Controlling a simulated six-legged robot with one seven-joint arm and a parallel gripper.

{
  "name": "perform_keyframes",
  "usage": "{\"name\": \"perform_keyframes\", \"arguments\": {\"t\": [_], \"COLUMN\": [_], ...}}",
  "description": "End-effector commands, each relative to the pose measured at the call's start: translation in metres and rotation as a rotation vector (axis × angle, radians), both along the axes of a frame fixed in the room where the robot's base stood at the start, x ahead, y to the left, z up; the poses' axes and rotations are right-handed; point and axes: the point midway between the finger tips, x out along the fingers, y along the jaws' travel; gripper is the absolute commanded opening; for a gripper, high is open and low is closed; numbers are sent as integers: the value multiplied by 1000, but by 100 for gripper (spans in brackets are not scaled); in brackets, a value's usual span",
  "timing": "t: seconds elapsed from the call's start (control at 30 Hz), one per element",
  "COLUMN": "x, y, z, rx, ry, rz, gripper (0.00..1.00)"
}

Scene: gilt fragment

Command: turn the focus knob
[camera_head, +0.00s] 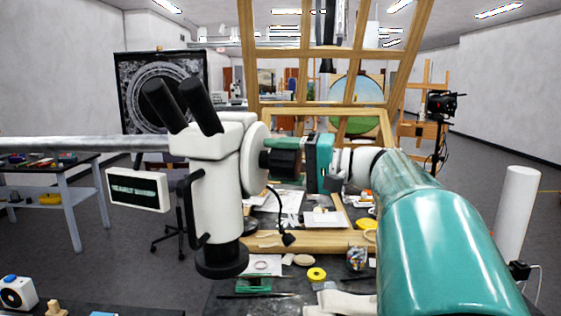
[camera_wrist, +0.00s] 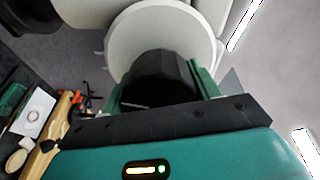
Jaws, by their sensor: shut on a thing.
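The microscope (camera_head: 216,190) is white with two black eyepieces and hangs from a grey horizontal boom at the left. Its focus knob (camera_head: 281,163) is black and sticks out to the right from a round white housing (camera_head: 254,158). My gripper (camera_head: 293,163), green and black, comes in from the right and is shut on the knob. In the wrist view the black knob (camera_wrist: 158,79) sits between the two green fingers, with the white housing (camera_wrist: 165,35) behind it. The knob's near end is partly hidden by my gripper's body.
A cluttered bench lies below, with a yellow tape roll (camera_head: 317,274), a glass jar (camera_head: 357,257) and a wooden frame (camera_head: 310,242). A small black gooseneck lamp (camera_head: 287,239) stands close under the knob. A white cylinder (camera_head: 517,205) stands at the right.

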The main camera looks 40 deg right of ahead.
Motion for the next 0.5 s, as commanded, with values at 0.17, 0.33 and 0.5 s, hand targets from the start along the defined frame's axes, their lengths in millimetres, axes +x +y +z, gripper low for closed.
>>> {"name": "perform_keyframes", "arguments": {"t": [0.17, 0.33, 0.5], "x": [0, 0, 0], "y": [0, 0, 0], "z": [0, 0, 0], "rx": [47, 66, 67], "ry": [37, 52, 52], "rz": [0, -1, -1], "gripper": [38, 38, 38]}}
